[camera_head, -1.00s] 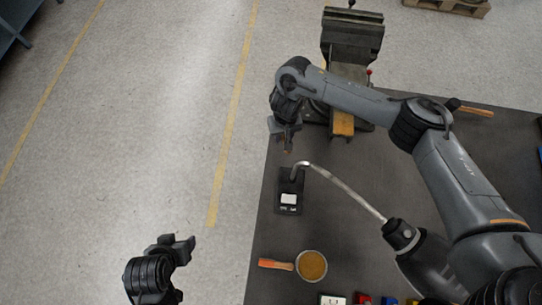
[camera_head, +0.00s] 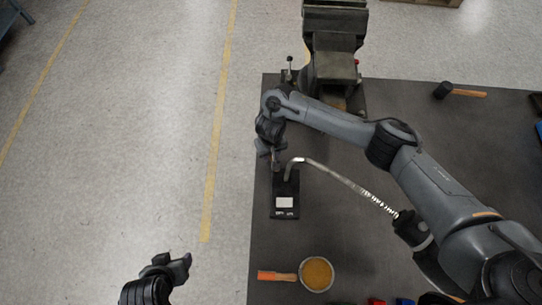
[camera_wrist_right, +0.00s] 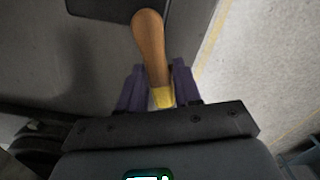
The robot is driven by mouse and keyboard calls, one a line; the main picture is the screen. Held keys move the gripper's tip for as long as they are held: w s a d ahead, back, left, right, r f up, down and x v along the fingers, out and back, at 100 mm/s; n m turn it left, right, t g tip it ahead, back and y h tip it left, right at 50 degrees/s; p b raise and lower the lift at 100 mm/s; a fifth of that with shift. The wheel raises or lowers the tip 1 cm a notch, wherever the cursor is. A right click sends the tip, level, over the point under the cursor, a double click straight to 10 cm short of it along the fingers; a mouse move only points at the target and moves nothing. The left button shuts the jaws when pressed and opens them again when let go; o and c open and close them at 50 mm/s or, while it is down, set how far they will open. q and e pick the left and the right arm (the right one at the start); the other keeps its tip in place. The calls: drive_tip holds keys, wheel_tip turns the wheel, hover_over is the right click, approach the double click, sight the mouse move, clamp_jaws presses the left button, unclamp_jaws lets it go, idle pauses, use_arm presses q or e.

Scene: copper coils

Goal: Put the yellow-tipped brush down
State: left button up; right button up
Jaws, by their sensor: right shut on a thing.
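The brush (camera_wrist_right: 150,45) has a brown wooden handle and a yellow part that sits between the fingers of my right gripper (camera_wrist_right: 160,92) in the right wrist view. The gripper is shut on it, and the handle points away from the wrist. In the head view my right gripper (camera_head: 271,158) is over the left part of the dark table (camera_head: 360,240), just above the black device in the picture. The brush is mostly hidden there. I cannot tell whether it touches the table. My left gripper (camera_head: 172,265) is over the floor at lower left; its finger gap is unclear.
A black device (camera_head: 285,212) with a bent metal tube (camera_head: 335,173) stands close to my right gripper. A vise (camera_head: 335,45) stands behind. A round bowl (camera_head: 317,274) and orange handle (camera_head: 272,276) are in front. A hammer (camera_head: 465,93) lies at back right.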

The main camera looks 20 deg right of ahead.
drive_tip(key=shift+f, duration=0.75)
use_arm(q)
drive_tip(key=shift+s+f, duration=0.1)
drive_tip(key=shift+f, duration=0.5)
drive_tip(key=shift+a, duration=0.1)
use_arm(e)
drive_tip(key=shift+f, duration=0.2)
drive_tip(key=o, duration=1)
